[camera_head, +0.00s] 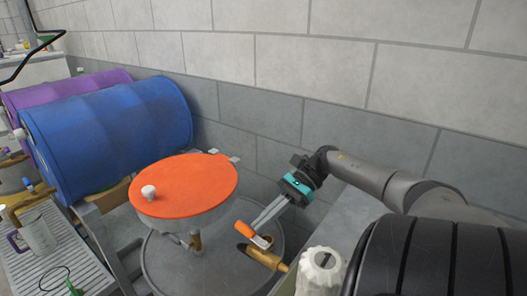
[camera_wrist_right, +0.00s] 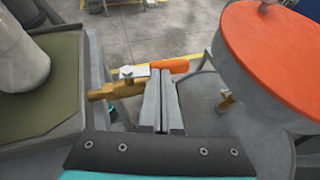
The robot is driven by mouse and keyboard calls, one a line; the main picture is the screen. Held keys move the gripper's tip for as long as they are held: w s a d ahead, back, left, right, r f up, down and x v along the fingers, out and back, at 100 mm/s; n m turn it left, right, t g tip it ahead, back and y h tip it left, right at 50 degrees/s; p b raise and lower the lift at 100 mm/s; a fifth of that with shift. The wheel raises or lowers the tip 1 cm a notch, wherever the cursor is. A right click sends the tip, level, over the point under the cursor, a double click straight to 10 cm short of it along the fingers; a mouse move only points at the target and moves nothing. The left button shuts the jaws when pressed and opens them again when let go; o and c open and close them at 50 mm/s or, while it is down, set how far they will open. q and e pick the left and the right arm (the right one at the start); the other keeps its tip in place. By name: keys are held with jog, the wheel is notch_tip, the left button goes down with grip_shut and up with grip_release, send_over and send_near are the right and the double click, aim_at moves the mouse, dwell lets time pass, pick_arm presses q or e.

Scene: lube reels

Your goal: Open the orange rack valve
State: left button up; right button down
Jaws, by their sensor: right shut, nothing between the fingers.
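The orange rack valve has a brass body (camera_head: 264,258) and a lever with an orange grip (camera_head: 244,230), low beside the orange-topped drum. In the right wrist view the orange grip (camera_wrist_right: 171,66) shows just beyond the fingertips, and the brass body (camera_wrist_right: 118,88) lies to their left. The lever looks roughly in line with the body. My right gripper (camera_head: 258,226) is shut and empty, its fingertips close to the orange grip. The fingertips (camera_wrist_right: 160,74) hide part of the lever in the wrist view; whether they touch it I cannot tell. My left gripper is not in view.
The orange-lidded drum (camera_head: 190,185) stands close to the left of the valve. A white-capped container (camera_head: 320,270) stands to its right. A blue drum (camera_head: 110,130) and a purple drum (camera_head: 60,92) lie on the left. The block wall (camera_head: 330,120) is behind my right arm.

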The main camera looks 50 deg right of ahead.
jog(key=b+v, duration=0.3)
jog(key=v, duration=0.9)
jog(key=shift+f, duration=0.1)
dwell(0.4)
